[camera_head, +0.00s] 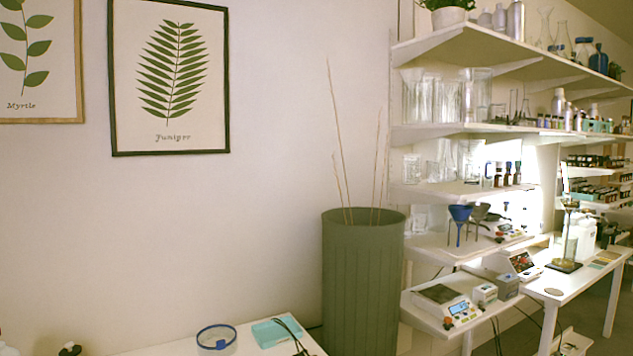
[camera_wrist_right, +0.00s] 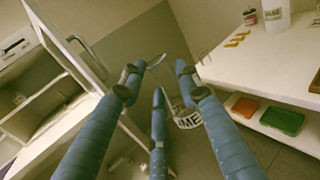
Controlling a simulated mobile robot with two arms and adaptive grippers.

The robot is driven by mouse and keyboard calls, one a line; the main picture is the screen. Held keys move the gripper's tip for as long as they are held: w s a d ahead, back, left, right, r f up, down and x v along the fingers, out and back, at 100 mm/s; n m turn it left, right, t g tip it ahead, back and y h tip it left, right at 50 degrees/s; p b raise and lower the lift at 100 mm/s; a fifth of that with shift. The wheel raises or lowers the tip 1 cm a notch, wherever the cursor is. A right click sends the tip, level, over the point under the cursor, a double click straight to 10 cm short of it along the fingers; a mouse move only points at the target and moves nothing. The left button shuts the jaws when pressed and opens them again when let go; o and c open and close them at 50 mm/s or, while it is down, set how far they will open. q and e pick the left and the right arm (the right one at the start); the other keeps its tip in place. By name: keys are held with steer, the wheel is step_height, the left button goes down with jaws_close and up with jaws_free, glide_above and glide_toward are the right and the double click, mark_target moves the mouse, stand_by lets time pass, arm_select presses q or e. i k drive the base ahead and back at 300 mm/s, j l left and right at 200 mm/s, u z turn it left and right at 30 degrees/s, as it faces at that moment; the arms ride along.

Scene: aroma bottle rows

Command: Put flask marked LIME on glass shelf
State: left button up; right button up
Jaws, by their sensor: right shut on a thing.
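My right gripper (camera_wrist_right: 160,80) shows in the right wrist view, its blue fingers closed around a clear glass flask (camera_wrist_right: 187,119). The flask's white label shows dark letters ending in "ME"; the fingers hide the rest. The flask is hard to make out against the floor, and it is held in the air. In the head view, white wall shelves stand at the right; one shelf (camera_head: 421,131) and the one below it (camera_head: 421,192) bear clear glassware. Neither gripper shows in the head view.
A tall green ribbed bin (camera_head: 362,290) with thin sticks stands left of the shelves. A scale (camera_head: 446,304) sits on a low shelf. In the wrist view, a white cabinet with an open door (camera_wrist_right: 65,45) is at left and a white table (camera_wrist_right: 275,65) at right.

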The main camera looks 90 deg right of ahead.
mark_target(468, 191)
steer(key=z, duration=2.1)
